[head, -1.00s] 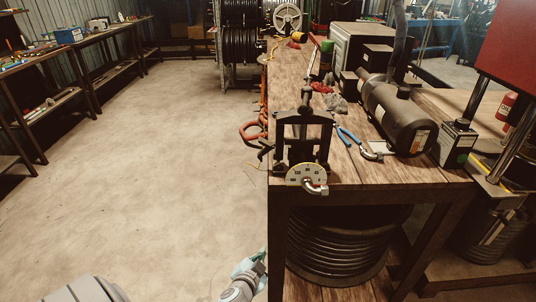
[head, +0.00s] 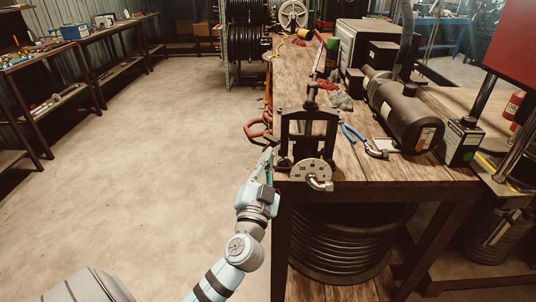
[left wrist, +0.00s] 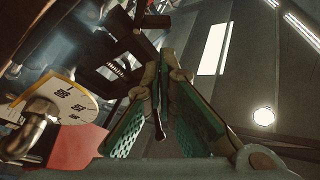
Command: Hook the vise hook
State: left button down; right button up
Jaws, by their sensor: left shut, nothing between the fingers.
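The black-framed vise (head: 308,125) stands upright at the near left corner of the wooden bench. A pale half-round dial (head: 311,172) is at its front, with a curved metal hook (head: 321,184) at the dial's lower edge. In the left wrist view the dial (left wrist: 62,98) and the hook (left wrist: 30,132) are at the left. My left gripper (head: 266,157) is just left of the vise, beside the bench corner, pointing up. Its green-padded fingers (left wrist: 163,75) are shut and empty, meeting at their tips. They appear apart from the hook. My right gripper is not in view.
Blue-handled pliers (head: 353,132) and a dark motor (head: 405,115) lie on the bench right of the vise. Orange hose (head: 254,129) hangs at the bench's left side, close to my gripper. A coil (head: 338,245) sits beneath the bench. The floor to the left is clear.

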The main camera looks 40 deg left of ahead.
aim_at(272, 137)
pick_arm(q)
jog(key=p+x, duration=0.1)
jog(key=x, duration=0.7)
jog(key=shift+s+f+n+b, duration=0.1)
jog(key=shift+n+b, duration=0.4)
jog(key=shift+b, duration=0.25)
